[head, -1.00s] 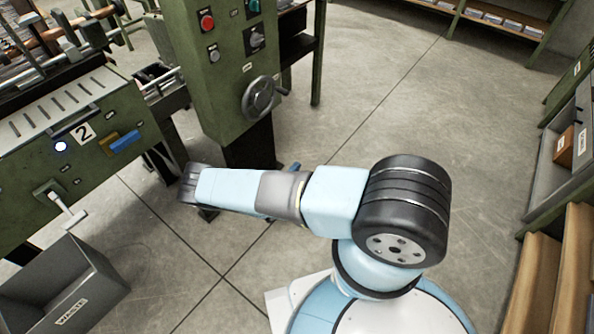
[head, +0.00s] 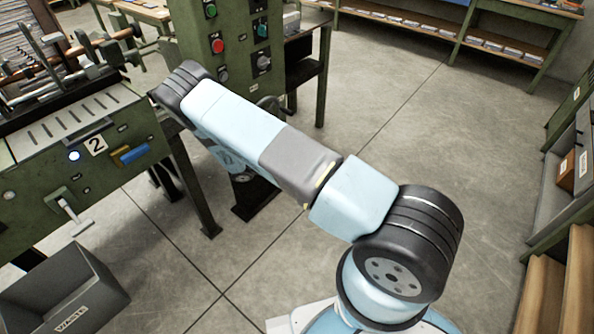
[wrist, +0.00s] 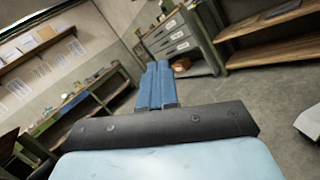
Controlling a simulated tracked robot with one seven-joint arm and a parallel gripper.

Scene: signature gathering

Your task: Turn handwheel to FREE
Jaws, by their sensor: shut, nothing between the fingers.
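The handwheel (head: 270,102) is on the front of the green control cabinet (head: 205,28). In the head view only its dark upper rim shows, because my arm covers the rest. Its setting and any FREE mark cannot be read. My gripper shows in the wrist view, with its two blue fingers (wrist: 157,68) together and nothing between them. They point away towards shelves and a workbench, and the handwheel is not in that view. In the head view my gripper is hidden behind my arm, so its distance from the wheel cannot be told.
A green machine (head: 75,150) marked 2, with a white-handled lever (head: 68,208), stands at left. A grey waste bin (head: 72,300) is below it. Green shelves (head: 490,45) line the back and wooden steps or boards (head: 575,275) stand at right. The middle floor is clear.

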